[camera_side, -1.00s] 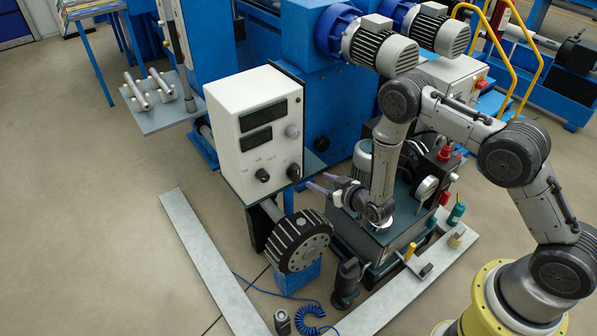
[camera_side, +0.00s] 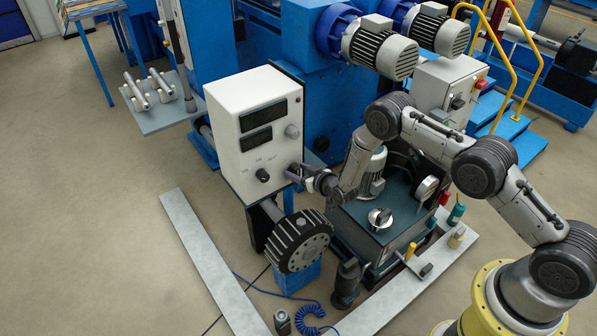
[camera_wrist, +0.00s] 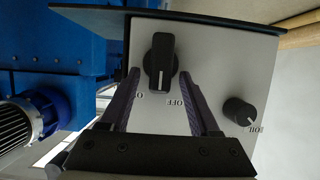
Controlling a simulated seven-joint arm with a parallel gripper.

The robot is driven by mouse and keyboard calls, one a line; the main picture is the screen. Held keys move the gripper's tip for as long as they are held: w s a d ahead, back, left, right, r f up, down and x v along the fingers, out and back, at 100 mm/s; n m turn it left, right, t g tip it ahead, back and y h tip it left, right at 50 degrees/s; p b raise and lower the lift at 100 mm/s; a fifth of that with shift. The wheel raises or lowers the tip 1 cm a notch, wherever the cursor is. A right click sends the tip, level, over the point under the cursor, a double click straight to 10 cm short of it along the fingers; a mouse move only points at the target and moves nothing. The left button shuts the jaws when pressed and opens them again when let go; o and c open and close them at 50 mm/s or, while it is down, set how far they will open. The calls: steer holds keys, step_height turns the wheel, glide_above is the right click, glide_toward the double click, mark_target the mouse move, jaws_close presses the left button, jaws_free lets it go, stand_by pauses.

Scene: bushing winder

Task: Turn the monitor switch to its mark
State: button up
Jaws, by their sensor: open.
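The white monitor box (camera_side: 255,130) has two dark displays, a grey knob and two black knobs on its front. The black switch (camera_wrist: 160,62) in the wrist view has a white line pointing down the picture, between a partly hidden label at left and the word OFF (camera_wrist: 178,103) at right. My gripper (camera_wrist: 160,73) is open, one finger on each side of the switch, with gaps visible between fingers and knob. In the side view my gripper (camera_side: 292,172) is at the box's lower right and mostly hides the right-hand knob.
A second black knob (camera_wrist: 239,111) sits to the right in the wrist view; in the side view it is the left knob (camera_side: 262,175). Below the box is a black toothed wheel (camera_side: 298,240). A dark green machine housing (camera_side: 372,238) stands beneath my arm.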

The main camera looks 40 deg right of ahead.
jaws_close()
steer(key=shift+d, duration=0.15)
stand_by(0.4)
steer(key=shift+d+m+y, duration=0.3)
steer(key=shift+m+y, duration=0.5)
steer(key=shift+m, duration=0.4)
steer(key=shift+d+f+m+t+y, duration=0.35)
steer(key=shift+m+y, duration=0.55)
steer(key=shift+m, duration=0.95)
steer(key=shift+d+f+m+t+y, duration=0.15)
steer(key=shift+f+m+t+y, duration=0.5)
steer(key=shift+m, duration=1.15)
steer(key=shift+d+f+m+t+y, duration=0.25)
steer(key=shift+m+t+y, duration=0.25)
steer(key=shift+m+y, duration=1)
steer(key=shift+m+h, duration=0.45)
steer(key=shift+m, duration=0.1)
